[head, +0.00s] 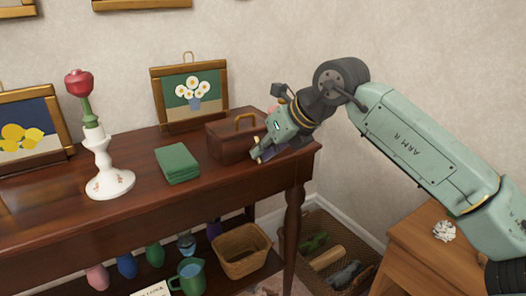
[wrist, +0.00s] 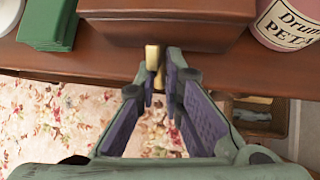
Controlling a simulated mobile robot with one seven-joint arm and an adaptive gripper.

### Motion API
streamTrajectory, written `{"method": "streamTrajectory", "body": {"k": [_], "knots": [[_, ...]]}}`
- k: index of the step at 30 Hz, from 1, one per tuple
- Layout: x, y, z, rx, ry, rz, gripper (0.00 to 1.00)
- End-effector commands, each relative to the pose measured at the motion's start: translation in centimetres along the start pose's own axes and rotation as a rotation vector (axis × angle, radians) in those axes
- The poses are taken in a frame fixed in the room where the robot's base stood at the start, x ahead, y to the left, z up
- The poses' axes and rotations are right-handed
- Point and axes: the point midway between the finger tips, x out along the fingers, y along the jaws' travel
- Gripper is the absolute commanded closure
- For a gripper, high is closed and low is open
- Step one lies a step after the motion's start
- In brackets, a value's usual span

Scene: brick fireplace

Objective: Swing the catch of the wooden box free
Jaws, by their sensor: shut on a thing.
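The wooden box (head: 225,145) is reddish brown with a brass handle (head: 244,119) on its lid and sits near the right end of the dark wooden table. The lid appears shut. In the wrist view the box (wrist: 165,32) fills the top middle. Its brass catch (wrist: 152,55) hangs at the front, between my fingertips. My gripper (wrist: 162,66) is shut on the catch, with the fingers close together. In the head view my gripper (head: 257,153) is at the box's front right and hides part of it.
A pink tin (wrist: 287,22) is close on the box's right. A daisy picture (head: 190,93) stands behind. A wicker basket (head: 241,264) is below.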

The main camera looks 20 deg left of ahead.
Motion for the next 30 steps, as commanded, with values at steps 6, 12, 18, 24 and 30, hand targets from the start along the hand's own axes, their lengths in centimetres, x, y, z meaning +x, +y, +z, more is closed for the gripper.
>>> {"method": "streamTrajectory", "body": {"k": [6,12,18,24,30], "knots": [[0.1,0.1,0.0,-0.001,0.001,0.002,0.87],[0.1,0.0,0.0,0.0,0.001,0.001,0.74],[0.0,0.0,0.0,0.0,0.001,0.001,0.7],[-0.3,0.0,0.0,0.001,0.0,0.0,0.7],[-3.1,-0.1,0.0,0.002,-0.001,-0.003,0.7]]}}
